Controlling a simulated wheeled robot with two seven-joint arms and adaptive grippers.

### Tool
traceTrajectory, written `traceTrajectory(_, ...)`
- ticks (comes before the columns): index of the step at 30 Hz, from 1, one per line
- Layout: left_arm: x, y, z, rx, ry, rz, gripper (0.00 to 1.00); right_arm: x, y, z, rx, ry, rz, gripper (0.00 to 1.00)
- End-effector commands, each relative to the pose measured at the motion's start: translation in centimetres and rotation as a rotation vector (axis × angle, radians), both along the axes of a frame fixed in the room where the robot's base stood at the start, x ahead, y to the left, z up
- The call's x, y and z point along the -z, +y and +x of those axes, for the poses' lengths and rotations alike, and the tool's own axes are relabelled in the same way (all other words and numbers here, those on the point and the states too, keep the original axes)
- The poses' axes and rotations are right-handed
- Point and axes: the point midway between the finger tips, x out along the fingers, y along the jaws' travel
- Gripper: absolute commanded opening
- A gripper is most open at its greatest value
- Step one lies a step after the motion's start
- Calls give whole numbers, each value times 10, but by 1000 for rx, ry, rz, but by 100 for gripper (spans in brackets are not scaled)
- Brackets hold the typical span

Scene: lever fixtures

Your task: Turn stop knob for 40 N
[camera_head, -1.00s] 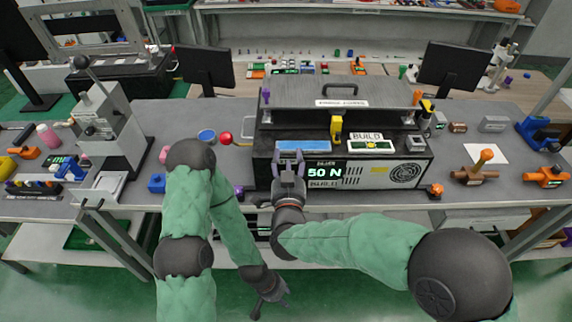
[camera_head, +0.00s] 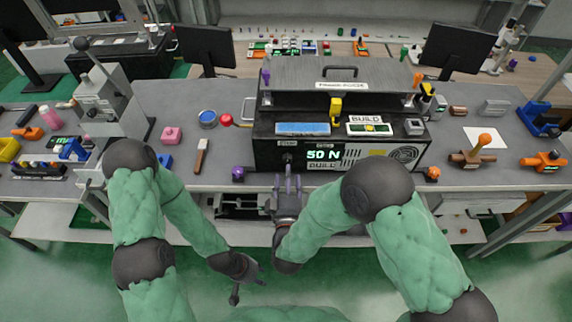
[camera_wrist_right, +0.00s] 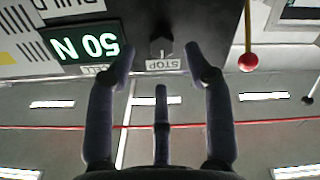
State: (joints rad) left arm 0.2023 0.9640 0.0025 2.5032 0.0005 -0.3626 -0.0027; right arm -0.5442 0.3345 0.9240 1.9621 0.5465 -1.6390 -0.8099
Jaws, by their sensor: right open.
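The stop knob (camera_wrist_right: 161,47) is a small dark knob with a pale mark, by a STOP label (camera_wrist_right: 165,65), in the upside-down right wrist view. In the head view the knob (camera_head: 287,157) is small, on the grey machine's front, left of the green display (camera_head: 323,155) reading 50 N. The display also shows in the right wrist view (camera_wrist_right: 85,48). My right gripper (camera_head: 287,183) is open and empty in front of the knob, apart from it. Its fingers (camera_wrist_right: 164,66) spread to either side of the knob in the wrist view. My left gripper (camera_head: 248,283) hangs open, low in front of the table.
A red-ball lever (camera_head: 226,120) stands out at the machine's left; the ball also shows in the wrist view (camera_wrist_right: 248,62). A purple knob (camera_head: 238,173) and an orange knob (camera_head: 433,173) sit near the front edge. A wooden-handled tool (camera_head: 201,155) lies left.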

Motion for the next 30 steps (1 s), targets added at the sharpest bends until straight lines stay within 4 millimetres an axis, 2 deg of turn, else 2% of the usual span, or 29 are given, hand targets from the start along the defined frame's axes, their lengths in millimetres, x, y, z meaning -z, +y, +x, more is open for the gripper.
traceTrajectory(3, 5, 0, 0, 0, 0, 0, 40, 1, -1, 21, 3, -1, 2, 52)
traceTrajectory(9, 9, 0, 0, 0, 0, 0, 40, 1, 0, 46, 0, 1, 1, 52)
traceTrajectory(15, 10, 0, 0, 0, 0, 0, 40, 0, 0, 55, -1, 0, 2, 52)
traceTrajectory(22, 10, 0, 0, 0, 0, 0, 40, 0, 0, 56, -2, 1, 2, 52)
traceTrajectory(23, 10, 0, 0, 0, 0, 0, 40, 0, 0, 56, -1, 0, 2, 50)
traceTrajectory(28, 10, 0, 0, 0, 0, 0, 40, 0, 0, 56, -1, 2, 1, 2)
traceTrajectory(30, 10, 0, 0, 0, 0, 0, 40, 1, 0, 55, -1, 3, 1, 0)
